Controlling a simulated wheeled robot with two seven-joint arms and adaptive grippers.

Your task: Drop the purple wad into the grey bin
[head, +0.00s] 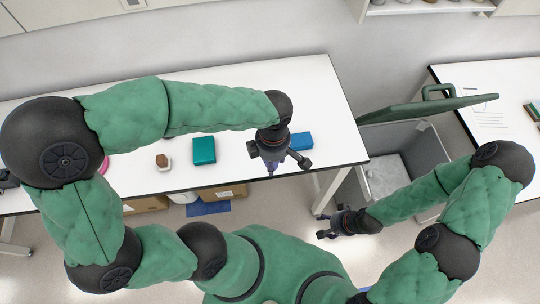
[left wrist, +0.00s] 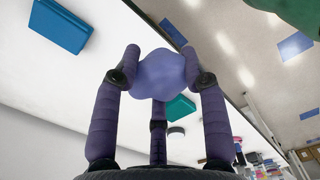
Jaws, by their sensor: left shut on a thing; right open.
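The purple wad (left wrist: 163,78) is a pale, lumpy ball pinched between the fingers of my left gripper (left wrist: 164,72) in the left wrist view. In the head view my left gripper (head: 272,160) is over the front part of the white table, left of the bin. The wad is hard to tell from the purple fingers there. The grey bin (head: 402,137) stands on the floor to the right of the table, with its green lid (head: 428,106) raised and its top open. My right gripper (head: 328,228) is open and empty, low in front of the bin; its arm crosses part of the bin.
On the white table (head: 120,115) are a teal box (head: 204,150), a blue box (head: 301,141) and a brown item (head: 162,160) on a white base. A second table (head: 465,78) stands right of the bin. Cardboard boxes (head: 222,192) lie beneath the first table.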

